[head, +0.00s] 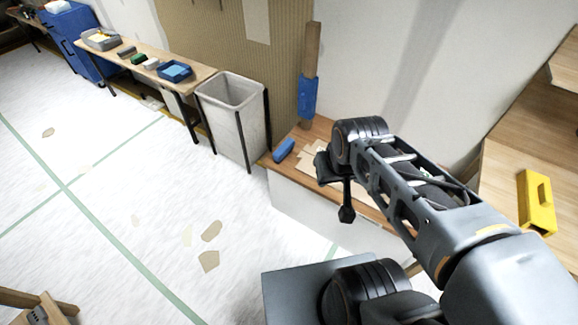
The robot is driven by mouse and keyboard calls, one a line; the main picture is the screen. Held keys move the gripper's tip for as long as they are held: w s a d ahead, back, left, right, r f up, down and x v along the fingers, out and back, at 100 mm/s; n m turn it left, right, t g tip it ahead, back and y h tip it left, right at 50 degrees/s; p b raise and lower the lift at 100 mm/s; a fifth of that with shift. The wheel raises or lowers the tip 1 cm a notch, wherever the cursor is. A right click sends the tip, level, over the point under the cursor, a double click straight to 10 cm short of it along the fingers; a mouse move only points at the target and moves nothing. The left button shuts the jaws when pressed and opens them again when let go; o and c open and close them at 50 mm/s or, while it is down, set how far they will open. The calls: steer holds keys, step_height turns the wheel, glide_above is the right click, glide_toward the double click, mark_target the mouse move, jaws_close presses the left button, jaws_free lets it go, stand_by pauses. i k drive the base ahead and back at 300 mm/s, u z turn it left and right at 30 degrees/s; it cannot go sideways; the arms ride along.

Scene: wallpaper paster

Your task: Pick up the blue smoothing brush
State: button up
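A small blue block-like object (284,150), which looks like the smoothing brush, lies near the left end of a low wooden-topped bench (268,161). Its bristles cannot be made out. My gripper (346,213) hangs pointing down at the front edge of the bench, to the right of the blue object and apart from it. The gripper is dark and seen edge-on, so its finger gap does not show. Nothing is visible held in it. My arm hides the right part of the bench top.
Pale flat pieces (312,160) lie beside the brush. A brown board with a blue wrap (307,97) leans on the wall behind. A white bin (236,120) stands left of the bench. A yellow tool (537,203) lies on the right-hand table. The floor at left is mostly open.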

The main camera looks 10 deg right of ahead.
mark_target(283, 151)
steer(key=z, duration=0.1)
steer(key=k, duration=0.6)
steer(key=u, duration=1.2)
steer(key=i, duration=1.45)
steer(key=z, duration=0.9)
steer(key=i, duration=0.55)
steer(key=z, duration=0.65)
